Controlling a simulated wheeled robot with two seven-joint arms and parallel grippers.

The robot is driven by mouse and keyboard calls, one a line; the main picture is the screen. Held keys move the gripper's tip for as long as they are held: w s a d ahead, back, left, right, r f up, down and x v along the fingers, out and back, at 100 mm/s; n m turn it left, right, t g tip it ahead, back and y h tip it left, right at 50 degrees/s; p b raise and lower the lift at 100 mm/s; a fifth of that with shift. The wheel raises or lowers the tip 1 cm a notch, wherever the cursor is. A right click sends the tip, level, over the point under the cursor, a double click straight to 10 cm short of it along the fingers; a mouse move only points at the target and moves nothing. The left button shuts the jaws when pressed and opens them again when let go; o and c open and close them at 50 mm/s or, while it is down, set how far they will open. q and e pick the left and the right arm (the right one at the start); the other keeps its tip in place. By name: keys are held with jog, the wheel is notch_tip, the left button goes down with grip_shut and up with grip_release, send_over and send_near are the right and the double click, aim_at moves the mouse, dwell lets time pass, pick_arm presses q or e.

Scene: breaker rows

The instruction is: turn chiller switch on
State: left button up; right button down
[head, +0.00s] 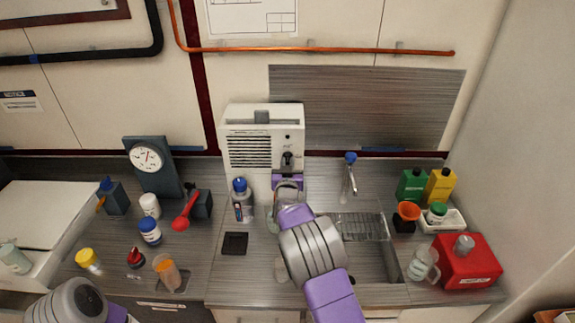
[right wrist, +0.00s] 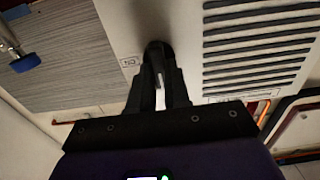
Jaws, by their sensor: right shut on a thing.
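The chiller (head: 262,130) is a white box with a dark grille, standing at the back of the counter in the head view. Its dark switch (head: 288,158) is on the front, right of the grille. My right gripper (head: 287,173) is up against this front at the switch. In the right wrist view, the two black fingers of my right gripper (right wrist: 159,85) are shut on the dark switch (right wrist: 158,52). A small label beside the switch reads ON, upside down in that view. The fingers hide part of the switch. Only a link of my left arm shows at the lower left.
A bottle with a blue cap (head: 242,200) stands just left of my right gripper. A sink with a blue-topped tap (head: 350,165) is to the right. A red box (head: 467,262) and bottles stand farther right. A dial scale (head: 150,160) and small containers are on the left.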

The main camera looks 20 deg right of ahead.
jog(key=shift+f+m+b, duration=0.1)
jog(key=shift+m+b, duration=0.4)
jog(key=shift+b, duration=0.25)
jog(key=shift+s+d+f+m+b, duration=0.1)
jog(key=shift+d+m+b, duration=0.05)
jog(key=shift+m+b, duration=4.05)
jog(key=shift+d+f+m+b, duration=0.1)
jog(key=shift+m+b, duration=3.85)
jog(key=shift+m, duration=0.35)
jog(key=c, duration=1.1)
grip_release()
jog(key=shift+v, duration=3.8)
